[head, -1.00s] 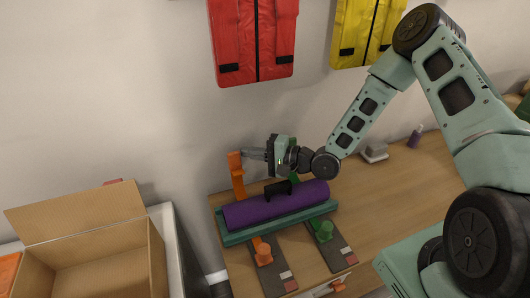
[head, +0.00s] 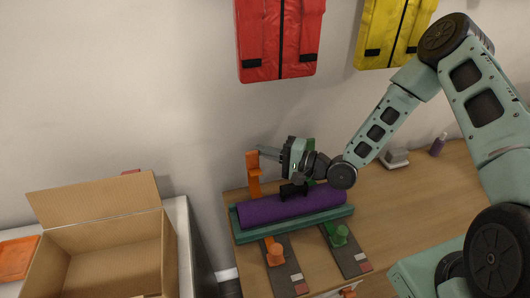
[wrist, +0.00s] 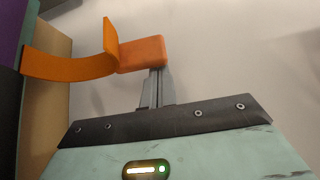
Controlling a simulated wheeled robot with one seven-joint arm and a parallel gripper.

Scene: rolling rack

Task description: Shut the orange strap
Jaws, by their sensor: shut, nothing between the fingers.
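The orange strap (head: 253,174) stands upright behind the left end of the purple roll (head: 290,205). Its other orange part, a round knob on a dark plate (head: 275,255), sits in front of the roll. In the wrist view the strap (wrist: 70,68) curves up to a block-like orange end (wrist: 142,54). My gripper (head: 268,152) is shut and empty, pointing left at the strap's top. In the wrist view the fingertips (wrist: 157,75) are right at the orange end; whether they touch it I cannot tell.
The roll lies in a teal tray (head: 342,212) on a wooden table. A green knob (head: 339,235) sits on a second plate at the right. An open cardboard box (head: 98,245) stands left. Red (head: 279,40) and yellow (head: 395,33) vests hang on the wall.

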